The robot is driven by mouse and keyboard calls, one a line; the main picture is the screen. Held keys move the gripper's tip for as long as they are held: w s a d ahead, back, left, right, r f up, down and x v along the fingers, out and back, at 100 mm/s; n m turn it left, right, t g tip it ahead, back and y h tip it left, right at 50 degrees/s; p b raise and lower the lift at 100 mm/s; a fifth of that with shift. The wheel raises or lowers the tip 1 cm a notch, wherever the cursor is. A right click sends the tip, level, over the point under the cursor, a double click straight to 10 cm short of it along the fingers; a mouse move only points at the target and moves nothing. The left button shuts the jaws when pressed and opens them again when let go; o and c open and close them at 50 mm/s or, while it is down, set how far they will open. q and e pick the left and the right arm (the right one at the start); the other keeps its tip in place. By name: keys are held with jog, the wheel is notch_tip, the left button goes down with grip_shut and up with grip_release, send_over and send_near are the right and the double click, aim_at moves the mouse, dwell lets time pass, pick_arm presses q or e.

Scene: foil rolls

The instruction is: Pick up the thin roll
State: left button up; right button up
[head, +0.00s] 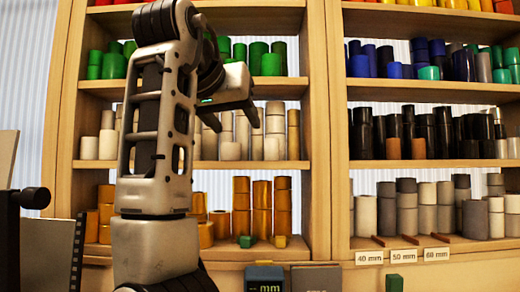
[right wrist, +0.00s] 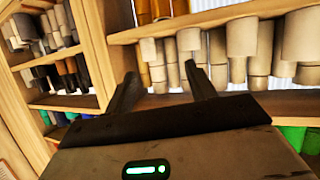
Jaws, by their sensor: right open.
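Cream rolls (head: 272,130) stand in stacks on the middle shelf of the left bookcase, differing in width. I cannot tell which one is the thin roll. My right gripper (head: 232,118) is open and empty in front of these cream rolls, its fingers pointing down toward the shelf. In the right wrist view, which is turned over, the two dark fingers (right wrist: 163,88) are spread apart with nothing between them. The cream rolls (right wrist: 241,38) show beyond the fingertips, apart from them. My arm hides part of the left shelves. My left gripper does not show.
Amber rolls (head: 262,205) stand on the shelf below, green rolls (head: 268,63) above. The upright post (head: 318,130) is right of my gripper. Grey rolls (head: 427,215) stand at lower right by size labels (head: 403,255). A display box (head: 264,277) is below.

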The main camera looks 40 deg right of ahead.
notch_tip(320, 180, up, 2)
jog(key=s+m, duration=0.1)
jog(key=s, duration=0.1)
jog(key=p, duration=0.2)
send_near(270, 144)
jog(key=x, duration=0.5)
jog(key=shift+w+a+f, duration=0.1)
jog(key=shift+w+a, duration=0.2)
jog(key=shift+w, duration=0.1)
jog(key=x, duration=0.3)
jog(key=p+x, duration=0.1)
jog(key=x, duration=0.1)
jog(key=shift+s+d, duration=0.3)
jog(key=shift+s, duration=0.1)
jog(key=shift+w+d, duration=0.1)
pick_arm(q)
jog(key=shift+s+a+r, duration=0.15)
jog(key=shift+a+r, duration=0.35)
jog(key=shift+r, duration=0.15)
pick_arm(e)
jog(key=c, duration=1)
